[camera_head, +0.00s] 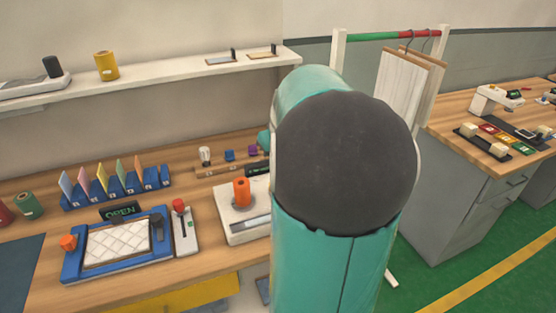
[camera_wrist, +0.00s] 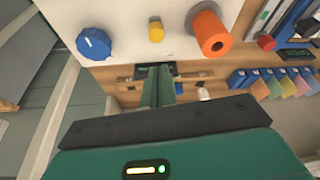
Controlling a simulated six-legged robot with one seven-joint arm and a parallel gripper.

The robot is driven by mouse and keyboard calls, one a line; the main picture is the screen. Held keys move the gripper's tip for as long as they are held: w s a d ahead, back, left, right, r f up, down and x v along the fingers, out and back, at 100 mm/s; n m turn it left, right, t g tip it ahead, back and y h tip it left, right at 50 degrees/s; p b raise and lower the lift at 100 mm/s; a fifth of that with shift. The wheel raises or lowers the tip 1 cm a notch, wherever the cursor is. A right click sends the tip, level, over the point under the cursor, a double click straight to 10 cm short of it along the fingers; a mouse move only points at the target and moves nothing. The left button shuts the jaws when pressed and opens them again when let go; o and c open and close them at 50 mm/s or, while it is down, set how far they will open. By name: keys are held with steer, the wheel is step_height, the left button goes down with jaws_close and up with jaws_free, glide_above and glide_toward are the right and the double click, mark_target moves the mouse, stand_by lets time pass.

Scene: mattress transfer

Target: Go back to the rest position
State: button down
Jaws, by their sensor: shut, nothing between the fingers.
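My gripper (camera_wrist: 161,72) shows in the wrist view as two green fingers close together, with nothing visible between them. The fingers point over the wooden workbench, just beyond the edge of a white device. In the wrist view this device (camera_wrist: 130,18) carries an orange cylinder (camera_wrist: 212,36), a small yellow knob (camera_wrist: 156,31) and a blue knob (camera_wrist: 93,43). In the head view my teal arm with its dark round cap fills the middle, and my gripper cannot be seen there. A white quilted pad (camera_head: 118,243) lies in a blue frame (camera_head: 78,272) on the bench.
Coloured cards stand in a blue rack (camera_head: 115,190) behind an OPEN sign (camera_head: 120,212). A wall shelf (camera_head: 160,68) runs above. A rail (camera_head: 385,36) with hanging panels (camera_head: 403,90) and a second bench (camera_head: 465,165) stand right. Green floor (camera_head: 510,240) is clear there.

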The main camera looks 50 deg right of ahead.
stand_by(0.4)
steer(key=s+a+r+n+t, duration=0.1)
steer(key=a+r, duration=0.2)
steer(key=a, duration=1.2)
steer(key=s+a+r+n, duration=0.1)
steer(key=a+r+n, duration=0.1)
steer(key=a, duration=1.2)
steer(key=s+a+f+t+y, duration=0.1)
steer(key=s+a, duration=0.5)
steer(key=a, duration=0.2)
steer(key=shift+n, duration=0.4)
